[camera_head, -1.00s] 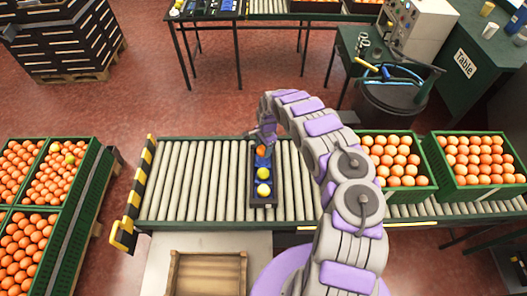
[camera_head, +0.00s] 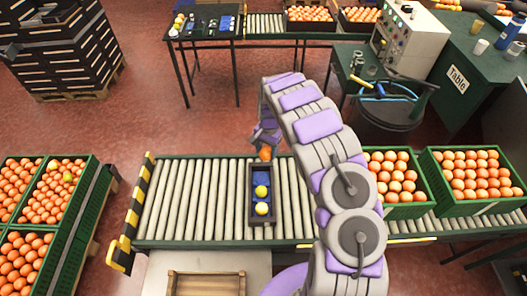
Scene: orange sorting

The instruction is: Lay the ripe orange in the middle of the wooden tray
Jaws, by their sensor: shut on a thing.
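My gripper (camera_head: 266,143) hangs over the far edge of the roller conveyor, shut on the ripe orange (camera_head: 265,154), which it holds above the far end of a dark narrow box. The fingers are small and partly hidden by the arm. The wooden tray (camera_head: 206,286) is at the bottom of the view on a pale surface, cut off by the frame edge; the part that shows looks empty.
The roller conveyor (camera_head: 190,200) is bare left of the box. Green crates of oranges (camera_head: 471,193) stand at its right and more (camera_head: 22,236) at the far left. A striped yellow-black rail (camera_head: 137,205) edges the conveyor's left end.

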